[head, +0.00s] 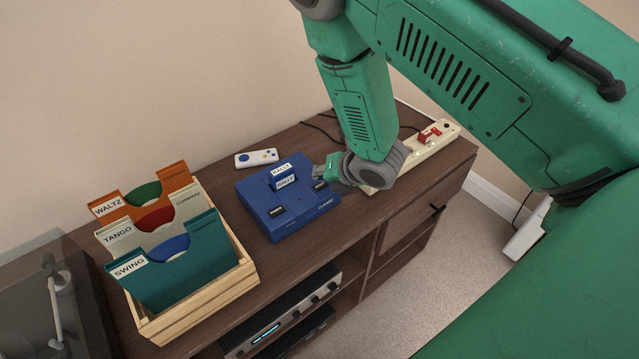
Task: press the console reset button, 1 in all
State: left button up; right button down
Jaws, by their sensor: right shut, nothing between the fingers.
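A blue game console (286,212) sits on the dark wooden cabinet top, with a labelled cartridge (283,176) standing in its slot. Two dark buttons or switches show on its top, one at the front left (276,211) and one at the right (320,185). My right gripper (322,175) is shut and empty, at the console's right side close to the right button. I cannot tell whether the fingertips touch it. My right arm comes down from the upper right. My left gripper is not in view.
A wooden crate (205,303) of record sleeves stands to the left, with a turntable (55,300) beyond it. A white controller (256,157) lies behind the console. A power strip (440,140) with a red switch lies to the right. An audio unit (290,312) sits on the shelf below.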

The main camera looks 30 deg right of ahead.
aim_at(321, 186)
jog(key=shift+r+p, duration=1.9)
jog(key=shift+r, duration=0.7)
jog(key=shift+f, duration=0.1)
